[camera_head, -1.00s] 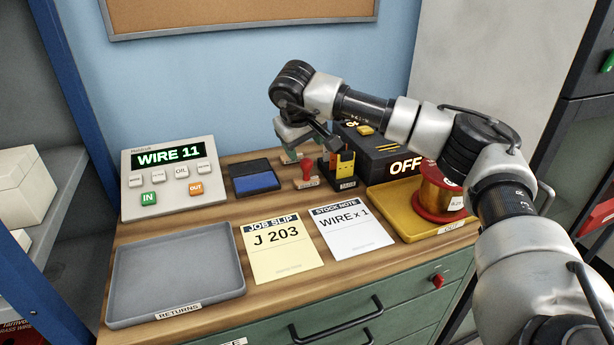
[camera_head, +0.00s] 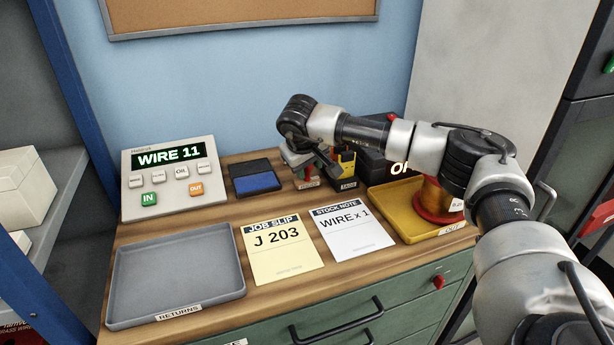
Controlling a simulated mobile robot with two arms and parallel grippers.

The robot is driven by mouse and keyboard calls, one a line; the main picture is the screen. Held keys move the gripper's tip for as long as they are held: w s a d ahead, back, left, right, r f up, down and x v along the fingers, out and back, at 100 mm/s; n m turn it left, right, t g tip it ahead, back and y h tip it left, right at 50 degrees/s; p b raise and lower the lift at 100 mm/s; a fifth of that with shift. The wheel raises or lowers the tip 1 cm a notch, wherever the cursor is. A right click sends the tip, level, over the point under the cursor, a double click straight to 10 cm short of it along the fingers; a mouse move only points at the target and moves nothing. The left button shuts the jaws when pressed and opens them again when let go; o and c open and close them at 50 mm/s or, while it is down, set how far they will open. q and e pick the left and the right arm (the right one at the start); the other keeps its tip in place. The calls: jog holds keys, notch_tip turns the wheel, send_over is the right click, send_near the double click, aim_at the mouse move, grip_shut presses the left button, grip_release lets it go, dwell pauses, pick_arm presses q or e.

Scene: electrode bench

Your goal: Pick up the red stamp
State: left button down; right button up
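The red stamp (camera_head: 307,183) stands on the bench right of the ink pad, partly hidden behind my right gripper. My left gripper is not in view.
A blue ink pad (camera_head: 254,179) lies to the left, and a black holder with yellow tags (camera_head: 347,172) stands close on the right. Slips and an empty grey tray (camera_head: 178,268) lie in front.

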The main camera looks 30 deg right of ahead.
jog(key=c, duration=0.5)
jog(key=shift+r, duration=0.1)
notch_tip(320, 180, up, 10)
jog(key=shift+f, duration=0.1)
